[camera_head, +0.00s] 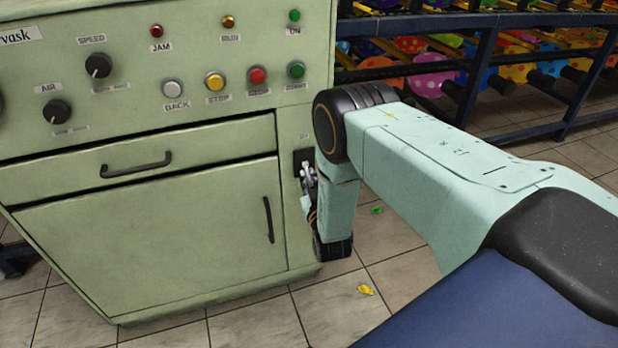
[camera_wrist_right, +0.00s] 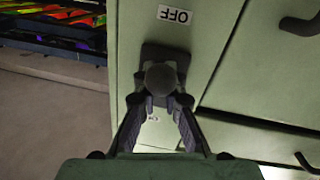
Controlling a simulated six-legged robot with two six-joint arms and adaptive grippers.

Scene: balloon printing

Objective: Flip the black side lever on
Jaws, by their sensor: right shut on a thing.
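The black side lever shows in the right wrist view as a round dark knob (camera_wrist_right: 160,77) in front of a dark plate (camera_wrist_right: 165,54) on the green cabinet. My right gripper (camera_wrist_right: 160,101) is shut on the lever, with a finger at each side just below the knob in that view. An upside-down OFF label (camera_wrist_right: 175,15) is above the plate there. In the head view, my right gripper (camera_head: 309,185) is at the narrow right-hand panel of the cabinet, and the dark lever plate (camera_head: 303,158) is partly hidden behind it. My left gripper is not in view.
The green machine cabinet (camera_head: 150,235) has knobs, lamps, coloured buttons, a drawer handle (camera_head: 136,164) and a door handle (camera_head: 268,219). A dark blue rack (camera_head: 480,60) with colourful balloons stands behind my right arm. A yellow scrap (camera_head: 365,290) lies on the tiled floor.

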